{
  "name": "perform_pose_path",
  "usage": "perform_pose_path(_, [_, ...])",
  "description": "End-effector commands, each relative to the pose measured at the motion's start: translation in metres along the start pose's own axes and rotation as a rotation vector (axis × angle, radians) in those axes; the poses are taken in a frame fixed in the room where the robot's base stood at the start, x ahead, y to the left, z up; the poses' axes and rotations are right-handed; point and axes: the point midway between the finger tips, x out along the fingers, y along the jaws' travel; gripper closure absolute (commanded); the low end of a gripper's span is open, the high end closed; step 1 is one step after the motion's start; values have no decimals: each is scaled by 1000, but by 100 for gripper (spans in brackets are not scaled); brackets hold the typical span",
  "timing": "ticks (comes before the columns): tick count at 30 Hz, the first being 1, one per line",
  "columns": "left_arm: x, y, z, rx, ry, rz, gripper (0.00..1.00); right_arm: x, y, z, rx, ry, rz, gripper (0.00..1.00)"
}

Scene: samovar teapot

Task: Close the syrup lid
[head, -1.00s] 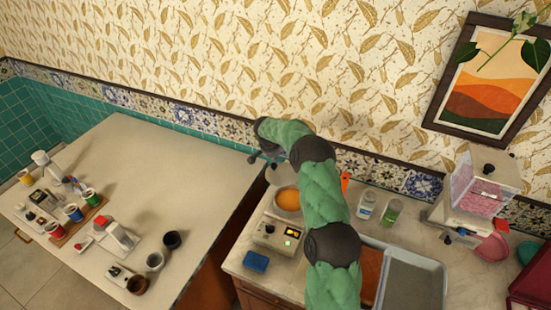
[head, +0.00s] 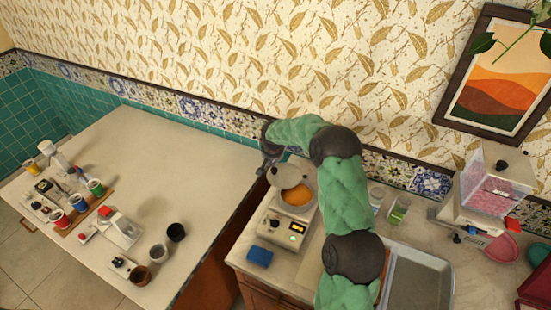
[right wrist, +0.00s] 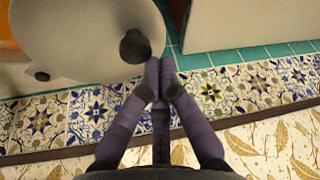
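The syrup pot (head: 297,207) holds orange syrup (head: 296,195) and stands on a warmer with a lit display. Its round grey lid (head: 290,176) is tilted up at the back, so the syrup shows. The lid fills the upper left of the right wrist view (right wrist: 80,30), with its dark knob (right wrist: 135,46) facing me. My right gripper (head: 265,168) is behind the lid in the head view. In the right wrist view its fingers (right wrist: 160,64) are together, with nothing seen between them, close beside the knob. I cannot tell whether they touch it. My left gripper is not in view.
A blue sponge (head: 259,256) lies left of the warmer. Bottles (head: 398,210) and a metal tray (head: 418,275) are to the right, partly behind my arm. The tiled wall is close behind the pot. A gap separates the counter from the left table (head: 165,165).

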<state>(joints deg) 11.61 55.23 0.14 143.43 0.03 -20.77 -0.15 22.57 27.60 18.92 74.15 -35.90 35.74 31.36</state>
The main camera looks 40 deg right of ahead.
Motion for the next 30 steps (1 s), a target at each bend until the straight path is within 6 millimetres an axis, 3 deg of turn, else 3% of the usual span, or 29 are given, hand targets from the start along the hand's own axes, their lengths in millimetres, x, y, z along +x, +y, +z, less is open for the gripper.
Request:
perform_pose_path(19, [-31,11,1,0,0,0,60,-29,-4,71,-535,-2,-197,100])
perform_pose_path(30, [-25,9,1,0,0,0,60,-38,11,107,-813,0,-297,100])
